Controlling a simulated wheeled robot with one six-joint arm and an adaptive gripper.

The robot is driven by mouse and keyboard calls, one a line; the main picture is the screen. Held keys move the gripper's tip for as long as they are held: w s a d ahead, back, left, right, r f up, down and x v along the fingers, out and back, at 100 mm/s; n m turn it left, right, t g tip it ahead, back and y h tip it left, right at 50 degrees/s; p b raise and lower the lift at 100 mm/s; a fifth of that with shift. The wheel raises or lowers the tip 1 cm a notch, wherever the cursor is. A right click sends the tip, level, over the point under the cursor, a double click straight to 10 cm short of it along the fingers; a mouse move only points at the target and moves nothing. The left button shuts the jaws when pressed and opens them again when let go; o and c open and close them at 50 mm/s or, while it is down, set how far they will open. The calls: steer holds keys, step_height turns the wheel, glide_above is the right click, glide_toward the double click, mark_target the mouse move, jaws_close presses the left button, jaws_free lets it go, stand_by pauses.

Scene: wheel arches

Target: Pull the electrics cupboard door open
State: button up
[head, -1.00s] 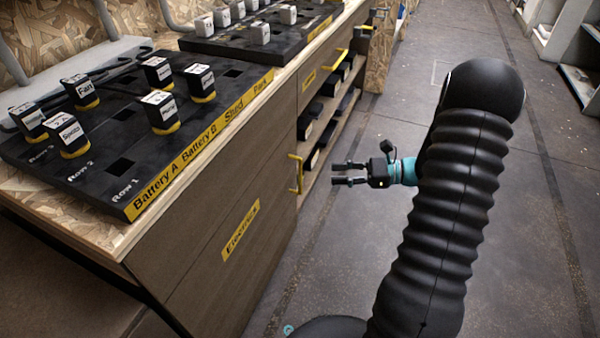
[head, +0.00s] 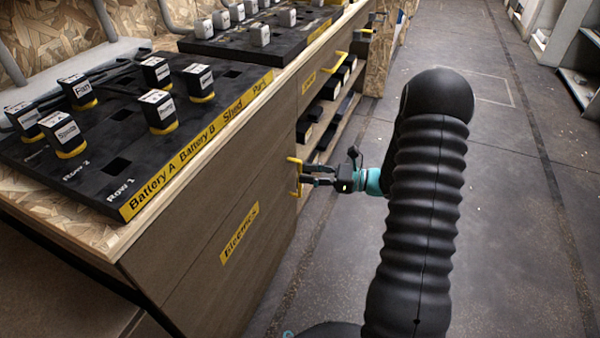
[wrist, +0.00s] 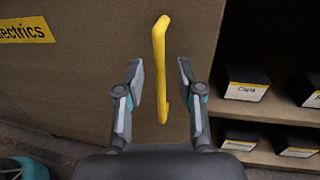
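The electrics cupboard door (head: 205,265) is a brown panel with a yellow label (head: 240,233), and it looks shut. Its yellow upright handle (head: 295,177) is at the door's right edge. My gripper (head: 306,175) is at the handle in the head view, fingers pointing left towards it. In the wrist view the handle (wrist: 161,70) stands upright between the two open fingers (wrist: 162,88), with a gap on either side. The fingers do not appear to touch it.
Open shelves with labelled black bins (wrist: 246,83) are right of the door. The worktop above carries a black board (head: 95,130) with several labelled blocks. A drawer with a yellow handle (head: 335,64) is further along. The floor (head: 500,200) to the right is clear.

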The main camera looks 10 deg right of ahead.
steer(key=shift+x, duration=1.45)
jaws_close()
